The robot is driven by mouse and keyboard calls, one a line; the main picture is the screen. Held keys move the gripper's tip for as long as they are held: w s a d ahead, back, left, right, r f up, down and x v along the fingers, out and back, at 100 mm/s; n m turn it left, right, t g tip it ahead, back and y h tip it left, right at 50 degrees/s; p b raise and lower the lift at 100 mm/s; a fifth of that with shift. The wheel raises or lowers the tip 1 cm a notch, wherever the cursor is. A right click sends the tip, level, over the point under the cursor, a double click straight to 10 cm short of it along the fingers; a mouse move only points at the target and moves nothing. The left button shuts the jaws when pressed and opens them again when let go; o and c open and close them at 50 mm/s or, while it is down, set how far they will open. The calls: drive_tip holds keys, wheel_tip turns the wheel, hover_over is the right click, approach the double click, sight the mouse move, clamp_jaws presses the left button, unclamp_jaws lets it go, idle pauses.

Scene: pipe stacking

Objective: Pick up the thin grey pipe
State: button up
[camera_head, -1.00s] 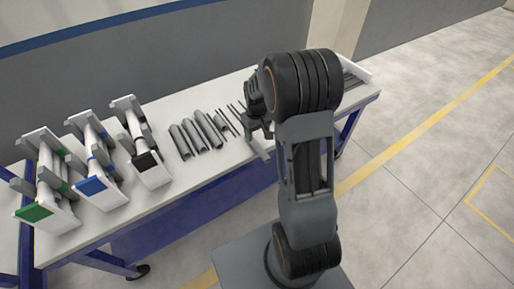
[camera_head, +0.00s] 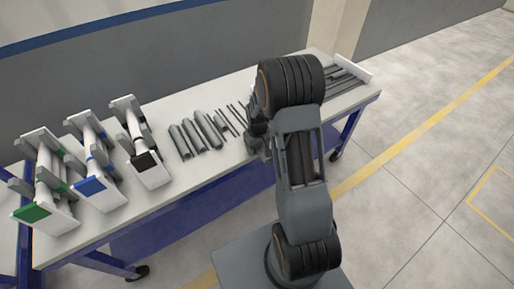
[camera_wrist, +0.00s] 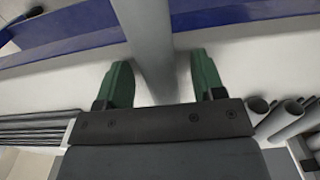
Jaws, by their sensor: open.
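In the head view, several thin dark-grey pipes (camera_head: 233,115) lie on the table beside the thicker ones; I cannot tell which is the task's thin grey pipe. My gripper (camera_head: 257,140) is over the table's front part, right of these pipes, mostly hidden by my arm. In the wrist view my gripper (camera_wrist: 163,82) is open, its two green fingers apart. A grey cylindrical bar (camera_wrist: 150,40) runs from the top edge down to the gap between the fingers. I cannot tell whether it is a pipe or whether it touches them.
Thick grey pipes (camera_head: 194,135) lie left of the thin ones. Three white stands with green (camera_head: 47,212), blue (camera_head: 91,187) and black (camera_head: 147,160) marks fill the table's left end. A tray (camera_head: 355,65) of dark rods is at the right. The table (camera_head: 190,185) has blue legs.

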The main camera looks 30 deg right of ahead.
drive_tip(key=c, duration=1)
